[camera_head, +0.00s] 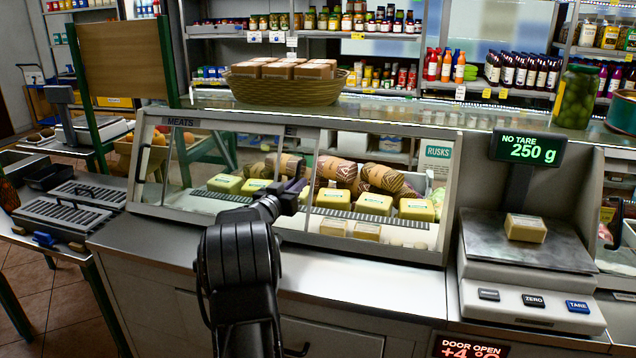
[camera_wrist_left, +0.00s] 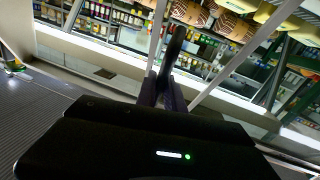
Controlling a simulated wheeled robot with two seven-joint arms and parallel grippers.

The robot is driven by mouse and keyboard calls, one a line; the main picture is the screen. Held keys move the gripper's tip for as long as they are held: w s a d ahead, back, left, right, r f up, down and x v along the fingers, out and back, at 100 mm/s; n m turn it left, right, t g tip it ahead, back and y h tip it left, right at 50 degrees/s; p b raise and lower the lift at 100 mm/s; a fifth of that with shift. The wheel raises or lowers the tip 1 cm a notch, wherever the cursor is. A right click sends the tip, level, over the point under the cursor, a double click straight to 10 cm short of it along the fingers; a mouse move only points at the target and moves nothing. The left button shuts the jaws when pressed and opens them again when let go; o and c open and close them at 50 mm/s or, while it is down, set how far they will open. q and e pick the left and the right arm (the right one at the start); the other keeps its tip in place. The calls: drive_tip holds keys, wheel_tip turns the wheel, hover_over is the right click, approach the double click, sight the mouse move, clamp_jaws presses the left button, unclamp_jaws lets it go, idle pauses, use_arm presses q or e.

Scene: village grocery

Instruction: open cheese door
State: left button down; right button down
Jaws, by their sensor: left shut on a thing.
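The glass-fronted counter case (camera_head: 380,250) stands in the middle of the head view, with a "MEATS" label at its upper left and a "RUSKS" label at its upper right. A label between them is mostly hidden, so I cannot read a cheese sign. Yellow-topped cheese-like packs (camera_head: 374,204) and wrapped sausages lie behind the glass. My left gripper (camera_head: 284,203) is at the case front, left of its middle. In the left wrist view its fingers (camera_wrist_left: 163,92) are shut on a dark upright door handle (camera_wrist_left: 174,52). My right gripper is out of view.
A scale (camera_head: 525,242) with a small pack (camera_head: 525,228) on it stands right of the case and reads 250 g. A red display (camera_head: 470,348) below reads "DOOR OPEN". A wicker basket (camera_head: 285,90) and a jar (camera_head: 576,98) stand on the top ledge.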

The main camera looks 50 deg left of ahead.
use_arm(q)
drive_tip(key=shift+s+a, duration=0.3)
drive_tip(key=shift+a, duration=0.1)
drive_tip(key=c, duration=1.5)
unclamp_jaws()
drive_tip(key=shift+o, duration=0.2)
drive_tip(key=v, duration=0.7)
drive_tip(key=shift+s+d+b, duration=0.2)
drive_tip(key=shift+s+b, duration=0.1)
drive_tip(key=shift+b, duration=0.15)
